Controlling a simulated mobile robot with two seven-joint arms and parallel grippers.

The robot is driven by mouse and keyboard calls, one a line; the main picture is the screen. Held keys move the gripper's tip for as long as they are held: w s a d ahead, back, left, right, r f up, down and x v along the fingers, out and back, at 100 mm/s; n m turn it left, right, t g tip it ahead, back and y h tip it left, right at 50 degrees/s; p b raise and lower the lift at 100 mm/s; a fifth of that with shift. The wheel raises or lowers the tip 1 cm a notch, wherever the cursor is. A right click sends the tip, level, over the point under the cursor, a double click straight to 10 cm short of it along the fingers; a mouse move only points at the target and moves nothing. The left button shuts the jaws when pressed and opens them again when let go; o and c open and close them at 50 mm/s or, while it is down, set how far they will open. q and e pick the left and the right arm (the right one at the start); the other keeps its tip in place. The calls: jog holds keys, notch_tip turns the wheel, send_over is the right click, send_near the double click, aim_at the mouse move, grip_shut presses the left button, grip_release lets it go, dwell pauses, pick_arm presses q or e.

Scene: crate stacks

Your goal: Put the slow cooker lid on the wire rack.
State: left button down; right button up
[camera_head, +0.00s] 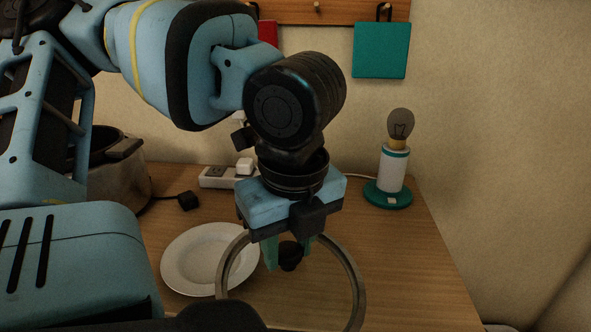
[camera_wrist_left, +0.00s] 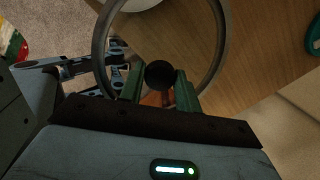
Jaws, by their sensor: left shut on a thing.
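The slow cooker lid is a clear glass disc with a grey metal rim (camera_head: 357,283) and a black knob (camera_head: 291,256). My left gripper (camera_head: 290,254) is shut on the knob with its green fingers, and the lid hangs below it over the table. In the left wrist view the lid's rim (camera_wrist_left: 224,40) rings the black knob (camera_wrist_left: 159,75), which sits between the green fingers of the gripper (camera_wrist_left: 159,88). I see no wire rack in either view. My right gripper is not seen.
A white plate (camera_head: 190,262) lies on the wooden table (camera_head: 420,270), partly behind the lid. A slow cooker base (camera_head: 122,178) stands at left, partly hidden by my arm. A power strip (camera_head: 217,178) and a bulb lamp (camera_head: 393,172) stand at the back. Table right of the lid is clear.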

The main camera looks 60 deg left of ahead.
pick_arm(q)
jog(key=shift+w+f, duration=0.15)
jog(key=shift+w+f+b, duration=0.35)
jog(key=shift+w+f, duration=0.45)
jog(key=shift+w, duration=1.85)
jog(key=shift+w+f+b, duration=0.3)
jog(key=shift+w+f, duration=0.55)
jog(key=shift+w, duration=1.8)
jog(key=shift+w+f+b, duration=0.35)
jog(key=shift+w+f, duration=0.45)
jog(key=shift+w, duration=1.85)
jog(key=shift+d+f, duration=0.1)
jog(key=c, duration=1.4)
grip_release()
jog(key=shift+f, duration=0.1)
jog(key=o, duration=0.4)
